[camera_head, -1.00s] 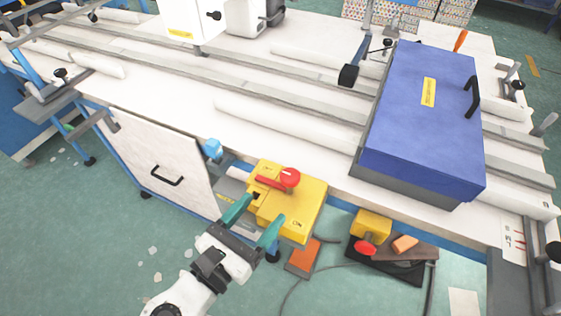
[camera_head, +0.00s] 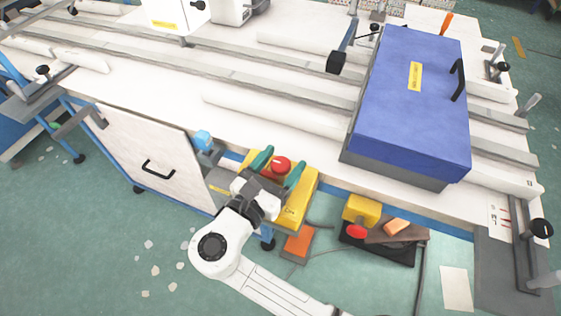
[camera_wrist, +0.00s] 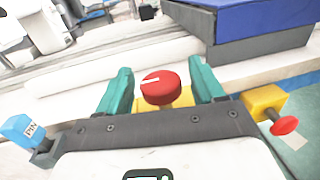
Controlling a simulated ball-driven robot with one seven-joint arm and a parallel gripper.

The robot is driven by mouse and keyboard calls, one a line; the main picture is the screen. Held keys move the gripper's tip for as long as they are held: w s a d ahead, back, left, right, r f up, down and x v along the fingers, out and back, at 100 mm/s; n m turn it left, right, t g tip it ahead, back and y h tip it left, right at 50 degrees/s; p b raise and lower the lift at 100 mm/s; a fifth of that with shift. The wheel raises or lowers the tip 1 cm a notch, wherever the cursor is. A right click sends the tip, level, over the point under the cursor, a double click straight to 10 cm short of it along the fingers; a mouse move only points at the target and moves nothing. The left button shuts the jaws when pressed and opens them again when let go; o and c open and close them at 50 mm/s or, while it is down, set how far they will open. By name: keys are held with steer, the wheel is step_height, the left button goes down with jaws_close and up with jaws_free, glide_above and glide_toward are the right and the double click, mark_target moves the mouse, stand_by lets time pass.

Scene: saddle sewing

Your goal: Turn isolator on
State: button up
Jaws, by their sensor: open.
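The isolator is a yellow box (camera_head: 298,208) with a round red knob (camera_head: 281,165), fixed at the front edge of the white table. My gripper (camera_head: 277,170) is open, with its two green fingers on either side of the red knob. In the wrist view the red knob (camera_wrist: 160,88) with a white mark shows between the green fingertips (camera_wrist: 161,82), with gaps on both sides. My gripper hides much of the yellow box, and I cannot tell whether the fingers touch the knob.
A blue box lid (camera_head: 414,100) with a black handle stands on the table to the right. A smaller yellow box (camera_head: 361,209) with a red button is right of the isolator. A blue-capped part (camera_head: 203,141) is close on the left.

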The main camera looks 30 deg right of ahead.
jaws_close()
stand_by(0.5)
